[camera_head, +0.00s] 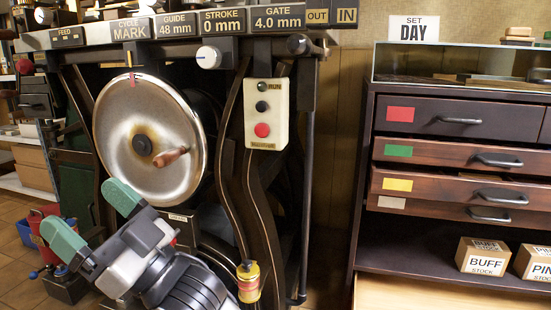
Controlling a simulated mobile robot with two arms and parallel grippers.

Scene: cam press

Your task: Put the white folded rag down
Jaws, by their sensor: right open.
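My right gripper (93,218) is in the lower left of the head view, in front of the press. Its two green-tipped fingers are spread wide apart with nothing between them. I cannot make out a white folded rag anywhere in this view. My left gripper is not in view.
The press has a large metal wheel (120,120) and a cream button box (266,150). A yellow container (248,281) is low beside it. At right stands a drawer cabinet (440,150) with boxes labelled BUFF (483,257) and PIN (533,263) on its lower shelf.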

